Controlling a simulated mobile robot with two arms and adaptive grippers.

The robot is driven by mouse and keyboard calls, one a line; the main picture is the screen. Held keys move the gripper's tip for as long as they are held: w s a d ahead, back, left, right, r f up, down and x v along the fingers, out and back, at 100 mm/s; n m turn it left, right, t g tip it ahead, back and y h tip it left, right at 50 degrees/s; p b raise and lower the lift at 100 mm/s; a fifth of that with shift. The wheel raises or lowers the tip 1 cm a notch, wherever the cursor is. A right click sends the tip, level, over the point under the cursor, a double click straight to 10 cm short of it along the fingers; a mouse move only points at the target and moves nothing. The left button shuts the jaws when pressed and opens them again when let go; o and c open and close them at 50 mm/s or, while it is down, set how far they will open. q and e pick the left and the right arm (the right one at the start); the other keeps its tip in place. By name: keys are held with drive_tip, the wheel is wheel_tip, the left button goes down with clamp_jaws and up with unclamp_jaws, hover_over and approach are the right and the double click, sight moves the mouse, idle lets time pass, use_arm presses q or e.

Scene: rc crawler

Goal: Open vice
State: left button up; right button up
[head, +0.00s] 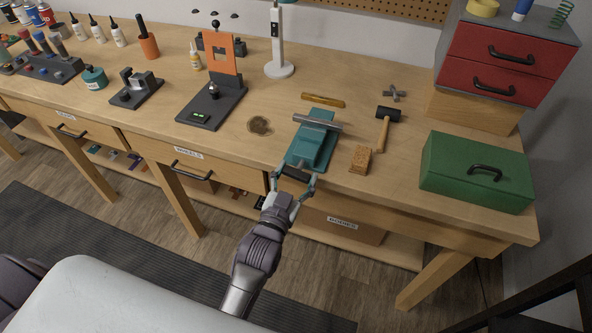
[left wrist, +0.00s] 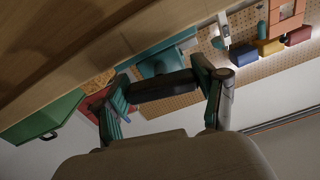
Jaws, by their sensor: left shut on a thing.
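The teal vice (head: 306,151) stands at the front edge of the wooden workbench, with a grey bar across its top. Its dark handle (head: 297,172) faces me at the bench edge. My left gripper (head: 295,177) reaches up to it, one finger at each end of the handle, and is shut on it. In the left wrist view, the dark handle (left wrist: 164,85) spans between the two fingers of my left gripper (left wrist: 163,92), with the teal vice body (left wrist: 160,62) behind it. My right gripper is not in view.
A wooden block (head: 360,159), a mallet (head: 386,124) and a green toolbox (head: 477,172) are right of the vice. A brass-coloured bar (head: 323,100) lies behind it. A stand with an orange plate (head: 221,55) is to the left. Drawers sit under the bench edge.

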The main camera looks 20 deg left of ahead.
use_arm(q)
drive_tip(key=shift+f+n+p, duration=0.1)
drive_tip(key=shift+n+p, duration=0.3)
drive_tip(key=shift+n, duration=0.6)
drive_tip(key=o, duration=1.2)
drive_tip(key=shift+c, duration=0.2)
drive_tip(key=s, duration=1.2)
drive_tip(key=shift+a, duration=0.15)
